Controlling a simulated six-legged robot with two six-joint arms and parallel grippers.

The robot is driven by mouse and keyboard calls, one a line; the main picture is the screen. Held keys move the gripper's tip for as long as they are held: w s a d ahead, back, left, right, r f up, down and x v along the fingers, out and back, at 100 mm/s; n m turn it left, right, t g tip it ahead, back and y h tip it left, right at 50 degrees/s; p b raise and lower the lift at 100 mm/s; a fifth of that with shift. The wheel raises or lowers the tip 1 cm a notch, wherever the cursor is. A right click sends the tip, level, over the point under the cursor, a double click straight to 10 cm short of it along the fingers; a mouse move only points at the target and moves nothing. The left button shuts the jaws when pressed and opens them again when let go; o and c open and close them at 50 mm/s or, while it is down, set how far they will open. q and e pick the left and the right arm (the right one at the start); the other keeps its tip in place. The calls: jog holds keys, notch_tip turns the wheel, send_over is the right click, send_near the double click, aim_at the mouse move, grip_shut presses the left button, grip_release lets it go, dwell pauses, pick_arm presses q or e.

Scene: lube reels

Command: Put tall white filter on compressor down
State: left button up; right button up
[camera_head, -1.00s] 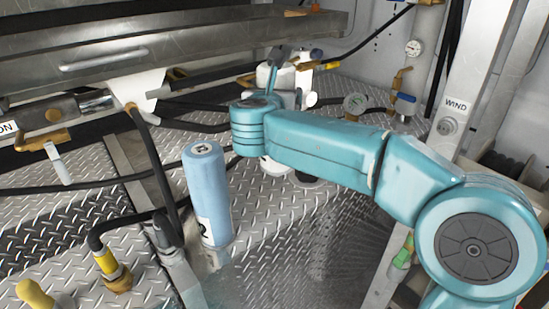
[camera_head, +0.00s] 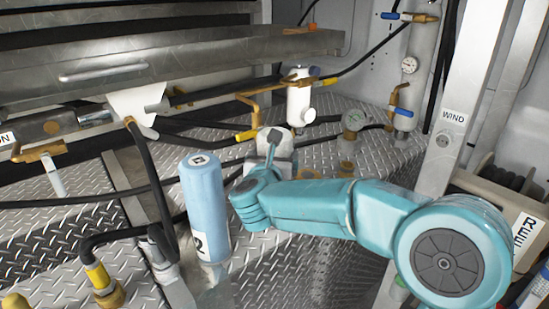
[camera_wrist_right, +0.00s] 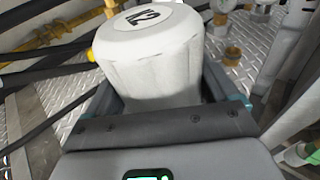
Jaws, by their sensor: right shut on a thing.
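In the head view the top of this filter (camera_head: 276,141) shows just beyond my teal right wrist, over the diamond plate deck (camera_head: 345,160). My wrist hides its lower part, so I cannot tell whether its base touches the deck. My left gripper is not in view.
A blue cylinder (camera_head: 207,210) stands left of my right wrist. A white filter unit (camera_head: 299,103) on brass piping stands behind the held filter. A gauge (camera_head: 355,120) and a valve pipe (camera_head: 404,100) are to the right. Black hoses cross the left side.

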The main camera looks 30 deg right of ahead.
jog(key=shift+f, duration=0.15)
jog(key=o, duration=1.6)
jog(key=shift+w, duration=0.1)
jog(key=b+v, duration=0.1)
jog(key=v, duration=1.1)
